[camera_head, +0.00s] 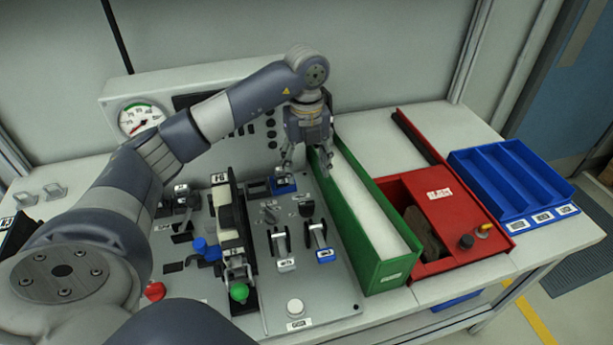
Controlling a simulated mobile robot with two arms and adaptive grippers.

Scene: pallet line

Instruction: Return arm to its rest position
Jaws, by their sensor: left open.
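My left arm (150,160) reaches in from the lower left and across the control panel (330,300). My left gripper (304,166) points down at the back right of the panel, with its fingers apart and nothing seen between them. One finger is near a blue-based switch (283,186); I cannot tell whether they touch. The other finger is by the left wall of the green bin (383,268). My right gripper is not in view.
A red box (448,205) and a blue tray (520,178) with empty compartments stand to the right of the green bin. A gauge (141,117) sits on the upright panel behind. Several levers and knobs stand up from the control panel, including a green knob (239,292).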

